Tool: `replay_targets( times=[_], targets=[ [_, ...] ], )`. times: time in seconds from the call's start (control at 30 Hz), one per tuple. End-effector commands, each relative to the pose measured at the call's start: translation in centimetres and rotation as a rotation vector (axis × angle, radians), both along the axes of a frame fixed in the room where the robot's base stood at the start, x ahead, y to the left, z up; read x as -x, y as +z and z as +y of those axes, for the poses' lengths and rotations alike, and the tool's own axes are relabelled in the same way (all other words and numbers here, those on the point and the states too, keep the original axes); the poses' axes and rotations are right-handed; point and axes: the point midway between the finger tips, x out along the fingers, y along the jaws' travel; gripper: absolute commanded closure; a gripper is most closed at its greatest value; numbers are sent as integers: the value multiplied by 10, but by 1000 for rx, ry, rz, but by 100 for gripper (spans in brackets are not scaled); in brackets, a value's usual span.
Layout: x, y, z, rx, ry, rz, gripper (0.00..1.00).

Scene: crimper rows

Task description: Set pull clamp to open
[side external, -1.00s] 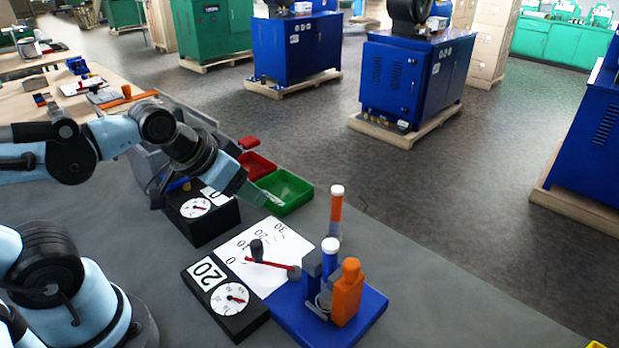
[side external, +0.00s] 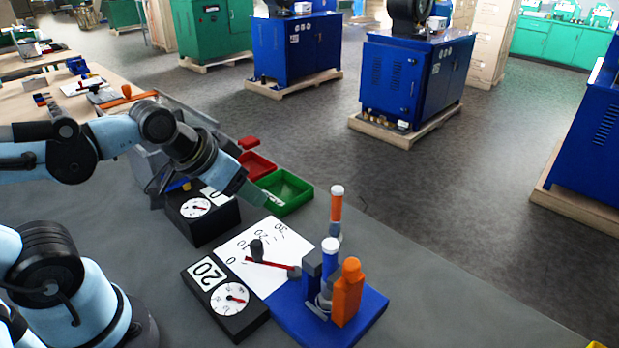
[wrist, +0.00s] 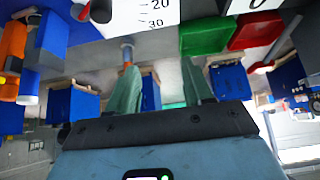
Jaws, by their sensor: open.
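A fixture on a blue base plate (side external: 362,318) stands at the bench's front, with blue and orange upright blocks; I take it for the pull clamp. Its red lever (side external: 272,265) with a black knob (side external: 257,248) reaches left over a white scale sheet (side external: 262,232), near the 0 mark. The scale sheet also shows at the top of the wrist view (wrist: 142,12), with the black knob (wrist: 101,10) at its left. My gripper (side external: 258,196) hangs behind the sheet, beside the green bin, apart from the lever. Its two fingers (wrist: 160,66) are spread and empty in the wrist view.
A black box with a dial and "20" label (side external: 218,287) lies left of the fixture; another dial box (side external: 186,224) is behind it. Green (side external: 292,186) and red (side external: 262,162) bins stand beyond my gripper. An orange-and-blue post (side external: 336,208) stands behind the fixture.

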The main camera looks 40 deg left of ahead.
Motion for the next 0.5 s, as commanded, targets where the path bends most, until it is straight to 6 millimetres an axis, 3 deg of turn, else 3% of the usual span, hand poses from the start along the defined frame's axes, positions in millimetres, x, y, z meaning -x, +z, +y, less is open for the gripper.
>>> replay_targets(
  times=[0.4, 0.5],
  targets=[
    [0, 0, 0, 0, 0, 0, 51],
    [-2, 6, -8, -7, -48, 12, 51]
  ],
)
